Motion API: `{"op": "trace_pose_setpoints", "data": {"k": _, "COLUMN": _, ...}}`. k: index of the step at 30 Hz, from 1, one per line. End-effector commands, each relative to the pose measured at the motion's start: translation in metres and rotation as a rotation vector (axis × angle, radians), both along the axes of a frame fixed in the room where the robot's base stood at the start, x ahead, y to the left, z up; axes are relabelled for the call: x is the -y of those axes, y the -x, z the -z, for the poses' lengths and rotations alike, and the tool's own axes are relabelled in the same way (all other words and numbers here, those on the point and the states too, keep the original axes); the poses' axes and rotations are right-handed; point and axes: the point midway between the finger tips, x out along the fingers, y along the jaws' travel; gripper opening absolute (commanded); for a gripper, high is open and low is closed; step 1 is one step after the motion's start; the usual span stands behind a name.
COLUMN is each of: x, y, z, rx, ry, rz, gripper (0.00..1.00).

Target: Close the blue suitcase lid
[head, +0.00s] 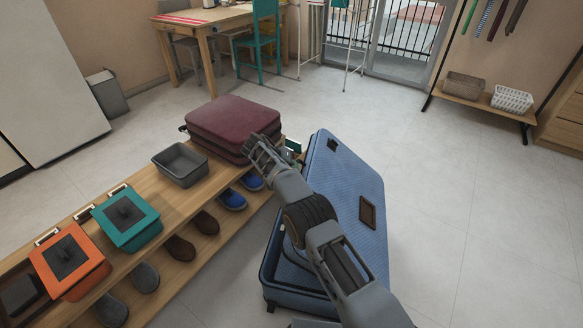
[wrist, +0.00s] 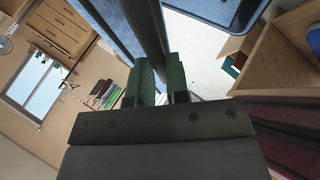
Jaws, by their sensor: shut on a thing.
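The blue suitcase has its lid (head: 345,165) raised and tilted over its base (head: 300,298), with the textured outer face showing. A gap shows between lid and base on the left side. My gripper (head: 292,148) is at the lid's far left edge, and my arm crosses in front of the suitcase. In the wrist view, the green fingertips of my gripper (wrist: 160,84) are shut on the dark rim of the lid (wrist: 147,28). Part of the base (wrist: 232,12) shows at the top there. My arm hides much of the suitcase's middle and left side.
A low wooden shoe bench (head: 160,205) stands left of the suitcase, bearing a maroon suitcase (head: 232,122), a grey bin (head: 180,164), a teal box (head: 126,216) and an orange box (head: 70,262). Shoes sit on its lower shelf. The floor (head: 470,200) to the right is clear.

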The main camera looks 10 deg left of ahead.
Motion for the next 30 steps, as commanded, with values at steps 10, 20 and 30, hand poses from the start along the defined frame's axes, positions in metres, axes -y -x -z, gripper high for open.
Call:
{"op": "trace_pose_setpoints", "data": {"k": 10, "x": 0.0, "y": -0.001, "z": -0.001, "rx": 0.003, "ry": -0.001, "rz": 0.0, "gripper": 0.21}}
{"op": "trace_pose_setpoints", "data": {"k": 20, "x": -0.001, "y": 0.0, "z": -0.001, "rx": 0.003, "ry": -0.001, "rz": -0.001, "gripper": 0.41}}
{"op": "trace_pose_setpoints", "data": {"k": 30, "x": -0.001, "y": -0.001, "z": -0.023, "rx": 0.006, "ry": -0.003, "rz": -0.001, "gripper": 0.41}}
